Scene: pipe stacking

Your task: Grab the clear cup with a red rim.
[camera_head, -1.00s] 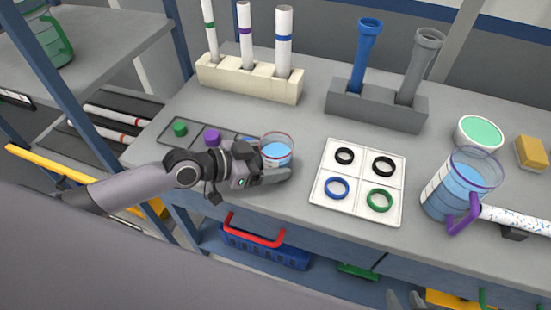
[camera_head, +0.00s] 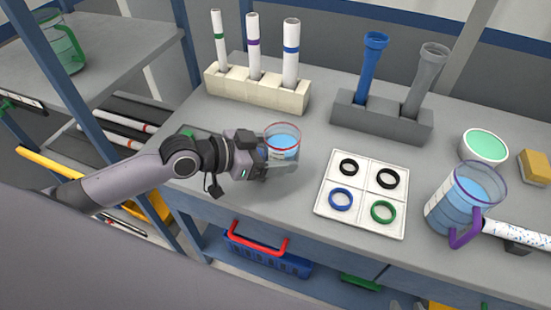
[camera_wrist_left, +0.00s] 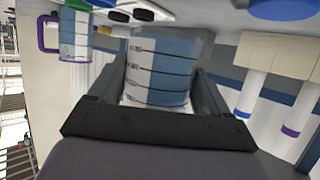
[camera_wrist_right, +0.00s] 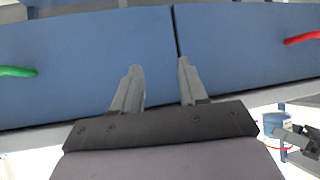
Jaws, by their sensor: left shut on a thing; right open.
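The clear cup with a red rim (camera_head: 283,131) holds blue liquid and stands near the middle of the bench in the head view. My left gripper (camera_head: 280,165) is shut on it, with the fingers on its sides. In the left wrist view the cup (camera_wrist_left: 160,68), with dark measuring marks, fills the space between the fingers (camera_wrist_left: 160,88). It appears raised a little above the bench, with a shadow below. My right gripper (camera_wrist_right: 160,85) is open and empty in the right wrist view, in front of blue drawer fronts.
A white tray with several rings (camera_head: 363,192) lies right of the cup. Behind are a cream rack (camera_head: 255,90) with white tubes and a grey rack (camera_head: 380,118) with two pipes. A purple-handled jug (camera_head: 465,195) stands at right. A dark tray at left is mostly hidden by my arm.

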